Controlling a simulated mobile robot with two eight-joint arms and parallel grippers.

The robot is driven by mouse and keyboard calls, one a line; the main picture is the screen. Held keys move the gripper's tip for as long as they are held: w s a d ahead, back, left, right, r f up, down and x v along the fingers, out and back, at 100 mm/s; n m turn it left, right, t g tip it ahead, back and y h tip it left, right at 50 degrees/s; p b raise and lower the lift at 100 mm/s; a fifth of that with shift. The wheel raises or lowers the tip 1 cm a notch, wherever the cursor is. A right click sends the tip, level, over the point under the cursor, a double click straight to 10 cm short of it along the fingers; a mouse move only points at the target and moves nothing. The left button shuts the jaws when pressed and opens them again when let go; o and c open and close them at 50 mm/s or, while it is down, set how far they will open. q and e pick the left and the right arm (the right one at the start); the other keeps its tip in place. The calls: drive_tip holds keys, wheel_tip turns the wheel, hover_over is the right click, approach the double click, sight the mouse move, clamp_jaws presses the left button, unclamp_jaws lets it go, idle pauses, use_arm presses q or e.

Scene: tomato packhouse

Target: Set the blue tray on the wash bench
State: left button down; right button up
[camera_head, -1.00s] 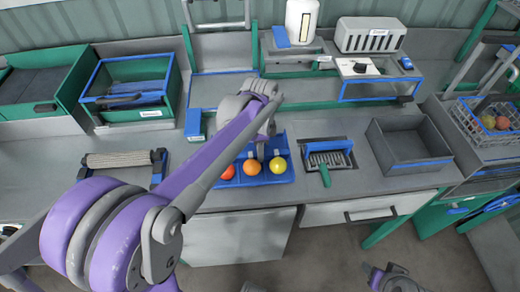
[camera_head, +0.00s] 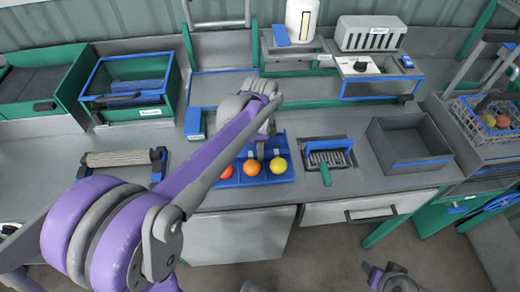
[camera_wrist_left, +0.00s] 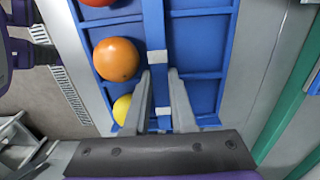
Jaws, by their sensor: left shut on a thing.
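The blue tray (camera_head: 240,181) sits on the grey counter, near its front edge, in the head view. A red tomato (camera_head: 227,171), an orange tomato (camera_head: 252,167) and a yellow tomato (camera_head: 278,165) sit in its front row. My left gripper (camera_wrist_left: 160,83) is shut on the tray's raised middle bar, one finger on each side, in the left wrist view. In the head view my left wrist hides the tray's back part. My right gripper (camera_head: 382,273) shows at the bottom right, low over the floor; its jaws are unclear. I cannot tell which surface is the wash bench.
A roller (camera_head: 120,160) and a green-and-blue crate (camera_head: 108,116) are at left. A white dispenser (camera_head: 300,20) stands at the back. Bare counter shows left of the tray.

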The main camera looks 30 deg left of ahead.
use_arm(q)
drive_tip(key=shift+f, duration=0.3)
drive_tip(key=c, duration=0.7)
unclamp_jaws()
drive_tip(key=shift+c, duration=1.4)
drive_tip(key=shift+r+p, duration=2.05)
drive_tip(key=shift+r, duration=1.45)
